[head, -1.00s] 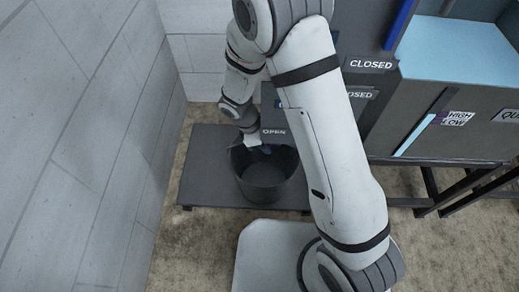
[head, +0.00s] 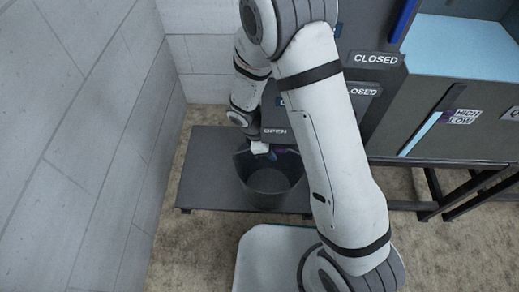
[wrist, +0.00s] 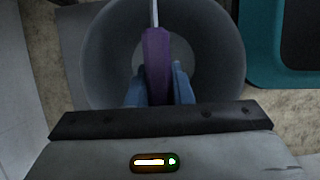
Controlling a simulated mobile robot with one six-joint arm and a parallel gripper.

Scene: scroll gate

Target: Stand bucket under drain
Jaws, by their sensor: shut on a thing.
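The dark grey bucket (head: 268,188) shows at the low dark platform (head: 205,185) in the head view. I cannot tell whether its base touches the platform. In the wrist view I look down into the bucket (wrist: 100,60). A purple grip (wrist: 156,55) on a thin metal bar crosses above its opening, seemingly its handle. My gripper (wrist: 158,92) has blue fingers on both sides of this grip and is shut on it. In the head view my gripper (head: 268,154) is at the bucket's far rim, partly hidden. I cannot make out the drain.
A grey cabinet with OPEN (head: 275,131) and CLOSED (head: 376,59) labels and a light-blue surface (head: 460,55) stands behind and right. A tiled wall (head: 80,130) bounds the left. Bare carpet (head: 190,245) lies in front. A teal-edged object (wrist: 258,45) is right of the bucket in the wrist view.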

